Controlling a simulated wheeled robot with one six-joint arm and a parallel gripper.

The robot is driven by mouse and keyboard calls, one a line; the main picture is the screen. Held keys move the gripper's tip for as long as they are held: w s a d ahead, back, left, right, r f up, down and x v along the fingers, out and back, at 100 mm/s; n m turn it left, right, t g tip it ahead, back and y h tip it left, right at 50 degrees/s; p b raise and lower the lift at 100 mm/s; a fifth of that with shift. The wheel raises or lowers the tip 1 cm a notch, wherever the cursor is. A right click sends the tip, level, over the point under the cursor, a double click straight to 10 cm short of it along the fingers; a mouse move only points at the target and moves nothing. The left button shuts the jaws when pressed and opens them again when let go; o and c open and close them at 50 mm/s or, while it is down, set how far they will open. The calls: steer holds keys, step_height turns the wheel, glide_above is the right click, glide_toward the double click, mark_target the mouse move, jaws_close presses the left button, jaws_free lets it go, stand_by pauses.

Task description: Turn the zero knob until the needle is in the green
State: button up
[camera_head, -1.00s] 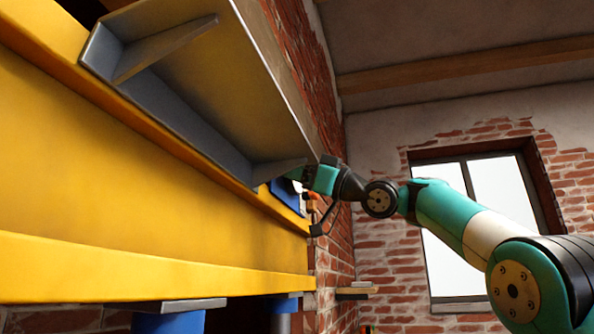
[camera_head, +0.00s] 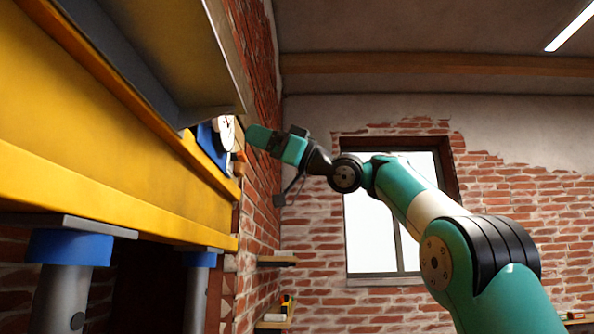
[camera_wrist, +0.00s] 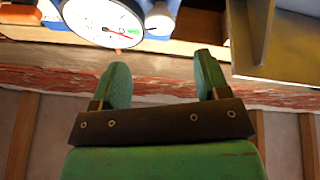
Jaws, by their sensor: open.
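A round white gauge (camera_wrist: 100,18) shows at the top of the wrist view, cut off by the frame. Its thin red needle (camera_wrist: 118,33) lies close to a small green patch (camera_wrist: 134,33) on the dial; I cannot tell whether they overlap. The gauge also shows edge-on in the head view (camera_head: 226,132), by a blue panel (camera_head: 208,146). A white and blue rounded part (camera_wrist: 159,18) sits beside the gauge; I cannot tell if it is the zero knob. My gripper (camera_wrist: 164,75) is open and empty, apart from the gauge. It shows beside the gauge in the head view (camera_head: 256,137).
A large yellow beam (camera_head: 120,150) runs along the left, with a grey metal bracket (camera_head: 190,60) above it close to the gauge. Blue-topped jacks (camera_head: 70,248) stand beneath. A brick wall (camera_head: 262,200) lies behind. Room is open to the right of my gripper.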

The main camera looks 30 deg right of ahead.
steer(key=b+v, duration=0.3)
steer(key=v, duration=0.5)
steer(key=shift+s+d, duration=0.2)
steer(key=shift+d, duration=0.05)
steer(key=shift+a+f, duration=0.1)
